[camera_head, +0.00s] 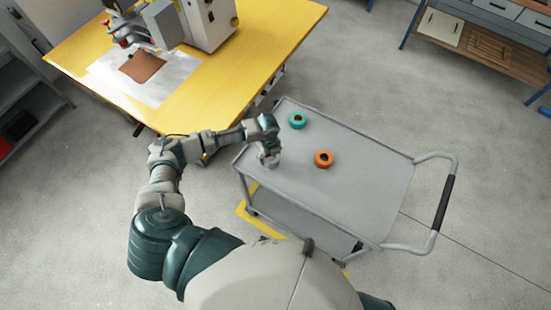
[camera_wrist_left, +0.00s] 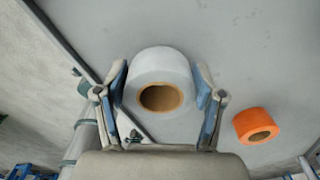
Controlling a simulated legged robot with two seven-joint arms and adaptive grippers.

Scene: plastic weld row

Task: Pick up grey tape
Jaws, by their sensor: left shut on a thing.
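The grey tape (camera_wrist_left: 160,66) is a pale roll with a brown cardboard core, seen in the left wrist view. My left gripper (camera_wrist_left: 162,88) has one finger on each side of the roll and is shut on it. In the head view my left gripper (camera_head: 268,160) points down at the left end of the grey cart top; the tape there is mostly hidden by the gripper. I cannot tell whether the roll still touches the cart top. My right gripper is not in view.
An orange tape roll (camera_head: 324,159) and a teal tape roll (camera_head: 297,120) lie on the cart (camera_head: 365,200). The right part of the cart top is clear. A yellow table (camera_head: 285,35) with a machine (camera_head: 208,22) stands behind, at the left.

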